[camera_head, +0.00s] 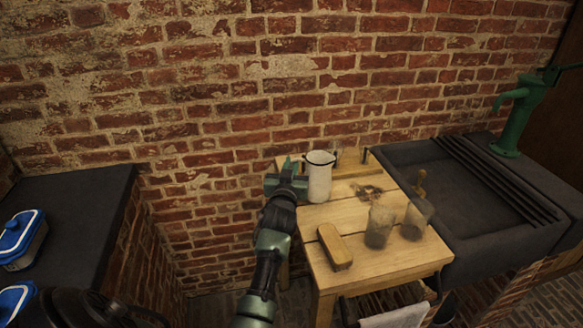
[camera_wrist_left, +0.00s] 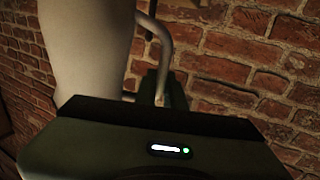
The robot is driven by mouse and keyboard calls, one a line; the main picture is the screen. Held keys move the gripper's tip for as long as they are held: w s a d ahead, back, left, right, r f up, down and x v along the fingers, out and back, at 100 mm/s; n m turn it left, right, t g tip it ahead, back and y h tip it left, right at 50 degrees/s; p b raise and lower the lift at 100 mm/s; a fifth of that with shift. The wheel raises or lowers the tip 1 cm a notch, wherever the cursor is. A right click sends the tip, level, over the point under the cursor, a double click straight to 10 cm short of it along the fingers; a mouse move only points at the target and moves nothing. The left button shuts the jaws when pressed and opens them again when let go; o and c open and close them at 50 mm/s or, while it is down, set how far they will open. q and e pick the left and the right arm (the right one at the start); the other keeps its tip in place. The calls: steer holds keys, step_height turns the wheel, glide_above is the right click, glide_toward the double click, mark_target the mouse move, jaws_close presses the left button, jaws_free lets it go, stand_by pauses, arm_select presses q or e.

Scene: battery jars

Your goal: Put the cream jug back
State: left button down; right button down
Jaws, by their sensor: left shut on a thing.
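The cream jug (camera_head: 319,178) is a pale, tall vessel with a dark rim, upright at the back left of the wooden table (camera_head: 318,218). My left gripper (camera_head: 288,180) is at the jug's left side, shut on its handle. In the left wrist view the jug's pale wall (camera_wrist_left: 85,45) fills the upper left, and its curved handle (camera_wrist_left: 164,40) runs down to the dark finger of the gripper (camera_wrist_left: 150,88). I cannot tell whether the jug's base touches the table. My right gripper is not in view.
The dark sink (camera_head: 400,155) adjoins at right. Blue-lidded boxes (camera_head: 20,236) are on the left counter.

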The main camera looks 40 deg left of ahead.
arm_select(q)
steer(key=shift+f, duration=0.3)
steer(key=c, duration=1.5)
jaws_free()
steer(key=shift+f, duration=0.2)
steer(key=shift+r, duration=0.15)
